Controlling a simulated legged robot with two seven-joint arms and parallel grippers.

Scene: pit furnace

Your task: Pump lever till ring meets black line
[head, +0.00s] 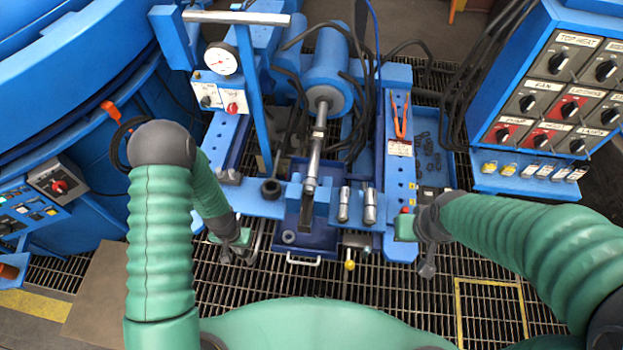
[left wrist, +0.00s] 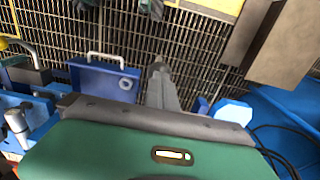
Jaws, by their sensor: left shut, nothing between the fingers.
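A blue upright post with a pale crossbar (head: 236,17) stands at the upper left of the press in the head view; I cannot tell for sure that it is the pump lever. A steel rod (head: 316,145) with a collar runs from the blue cylinder (head: 327,75) toward the front. I cannot make out the black line. My left gripper (head: 226,257) is shut and empty, low beside the press's front left. It also shows shut in the left wrist view (left wrist: 158,72), apart from the blue drawer. My right gripper (head: 427,268) hangs by the front right; its fingers are too small to judge.
A round gauge (head: 221,59) sits left of the post. A blue drawer with a white handle (left wrist: 106,80) is at the front. A switch panel (head: 555,90) stands at the right, and a large blue furnace body (head: 70,60) at the left. The floor is metal grating.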

